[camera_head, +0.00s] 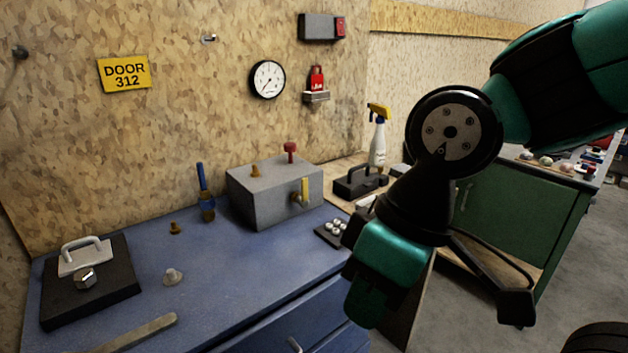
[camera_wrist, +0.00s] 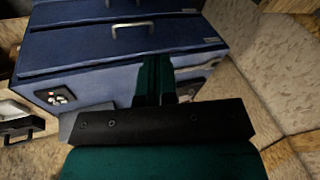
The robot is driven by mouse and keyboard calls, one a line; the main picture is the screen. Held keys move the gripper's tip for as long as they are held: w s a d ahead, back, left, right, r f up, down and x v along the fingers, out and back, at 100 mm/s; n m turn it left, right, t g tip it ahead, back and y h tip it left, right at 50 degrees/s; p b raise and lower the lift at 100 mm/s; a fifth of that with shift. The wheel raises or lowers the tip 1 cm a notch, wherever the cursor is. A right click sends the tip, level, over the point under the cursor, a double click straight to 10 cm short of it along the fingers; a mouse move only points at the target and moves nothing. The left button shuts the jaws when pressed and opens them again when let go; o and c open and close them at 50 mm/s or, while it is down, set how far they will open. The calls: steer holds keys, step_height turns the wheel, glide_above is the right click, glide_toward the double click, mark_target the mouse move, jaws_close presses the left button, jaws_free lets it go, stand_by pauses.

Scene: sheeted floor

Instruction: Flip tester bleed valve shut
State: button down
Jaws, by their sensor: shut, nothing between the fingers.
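A grey box (camera_head: 275,192), which looks like the tester, sits near the right end of the blue bench. Its front has a yellow lever (camera_head: 304,190) on a brass fitting, standing roughly upright. A red knob (camera_head: 290,150) and a brass fitting (camera_head: 255,170) are on its top. A separate brass valve with an upright blue handle (camera_head: 203,180) stands to its left. Which one is the bleed valve is not labelled. My gripper (camera_wrist: 160,78) is shut and empty in the wrist view, its teal fingers together before the blue drawers. In the head view my wrist is right of the box, apart from it.
The blue bench (camera_head: 230,265) also holds a black plate with a metal handle (camera_head: 85,255), a small pale knob (camera_head: 173,277), a flat bar (camera_head: 135,334) and a dark button pad (camera_head: 331,233). A spray bottle (camera_head: 378,145) and green cabinet (camera_head: 505,220) are right.

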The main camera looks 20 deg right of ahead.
steer(key=w+r+t+h+p, duration=0.1)
steer(key=w+r+h+p, duration=0.15)
steer(key=w, duration=0.75)
steer(key=w+r+h+p, duration=0.2)
steer(key=w+r+p, duration=0.15)
steer(key=w, duration=0.75)
steer(key=w+a+f+m+h+p, duration=0.1)
steer(key=w+f+h+p, duration=0.1)
steer(key=w, duration=0.6)
steer(key=w+a+f+m+h+p, duration=0.1)
steer(key=w+p, duration=0.3)
steer(key=w, duration=0.4)
steer(key=shift+a+f+m+h+p, duration=0.4)
steer(key=shift+a+m+h, duration=0.05)
steer(key=shift+m, duration=0.25)
steer(key=shift+w, duration=0.1)
steer(key=p, duration=0.5)
glide_above(302, 199)
steer(key=a, duration=0.2)
steer(key=shift+s+f, duration=0.2)
steer(key=shift+f, duration=2.15)
steer(key=shift+s+f, duration=0.2)
steer(key=shift+f, duration=2.1)
